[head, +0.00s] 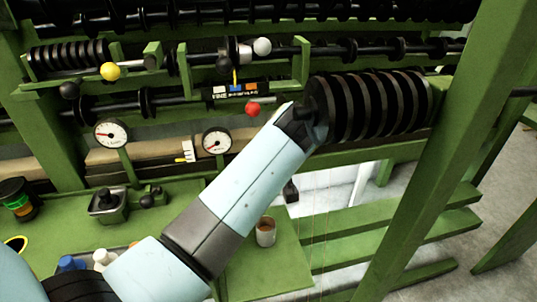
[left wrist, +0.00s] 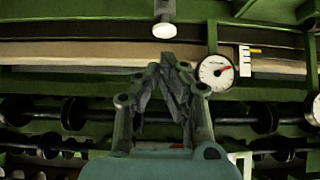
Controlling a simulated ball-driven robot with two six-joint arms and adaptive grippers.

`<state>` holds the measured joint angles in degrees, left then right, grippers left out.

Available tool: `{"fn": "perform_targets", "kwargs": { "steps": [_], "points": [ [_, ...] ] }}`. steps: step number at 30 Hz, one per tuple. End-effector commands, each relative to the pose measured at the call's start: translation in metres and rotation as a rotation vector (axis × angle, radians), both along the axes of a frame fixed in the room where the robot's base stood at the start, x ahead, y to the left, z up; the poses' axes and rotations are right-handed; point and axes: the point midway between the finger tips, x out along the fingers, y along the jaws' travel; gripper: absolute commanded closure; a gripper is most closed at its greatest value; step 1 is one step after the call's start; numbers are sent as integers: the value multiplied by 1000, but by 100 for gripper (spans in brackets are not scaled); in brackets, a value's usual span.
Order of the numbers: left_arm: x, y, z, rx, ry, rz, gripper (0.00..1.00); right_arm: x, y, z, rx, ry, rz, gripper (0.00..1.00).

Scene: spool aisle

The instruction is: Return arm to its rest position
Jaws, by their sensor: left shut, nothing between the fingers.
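My left arm (head: 250,180) comes in from the lower left in the head view and reaches up and right across the green machine frame (head: 455,140). Its dark far end lies in front of the black ribbed roller (head: 375,105); I cannot tell whether they touch. The fingers are not clearly seen there. In the left wrist view my left gripper (left wrist: 168,62) has its fingers together with nothing between them. A pale round knob (left wrist: 164,30) shows just beyond the fingertips. My right gripper is in neither view.
Dial gauges (head: 216,141) and red (head: 253,109), yellow (head: 110,71) and white (head: 262,46) ball knobs stand along the machine. A cup (head: 265,232), a metal box (head: 107,206) and a dark jar (head: 18,199) stand on the green shelf. Floor shows at the right.

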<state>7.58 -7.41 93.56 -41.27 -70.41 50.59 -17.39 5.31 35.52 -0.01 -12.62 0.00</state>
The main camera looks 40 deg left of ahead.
Motion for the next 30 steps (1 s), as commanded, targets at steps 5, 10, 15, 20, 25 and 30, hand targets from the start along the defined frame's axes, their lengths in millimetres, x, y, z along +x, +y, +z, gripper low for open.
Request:
{"fn": "perform_targets", "kwargs": {
  "steps": [5, 10, 15, 20, 25, 30],
  "points": [
    [0, 0, 1, 0, 1, -1, 100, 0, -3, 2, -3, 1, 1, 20],
    [0, 0, 1, 0, 0, -1, 100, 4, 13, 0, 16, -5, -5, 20],
    [0, 0, 1, 0, 0, -1, 100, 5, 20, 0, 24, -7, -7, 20],
    [-19, 5, -5, -3, 37, -25, 100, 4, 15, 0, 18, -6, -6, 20],
    [-97, 12, -18, -30, 193, -186, 100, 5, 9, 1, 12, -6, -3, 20],
    [-167, 3, -13, -57, 324, -400, 100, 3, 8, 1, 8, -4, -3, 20]
  ]
}}
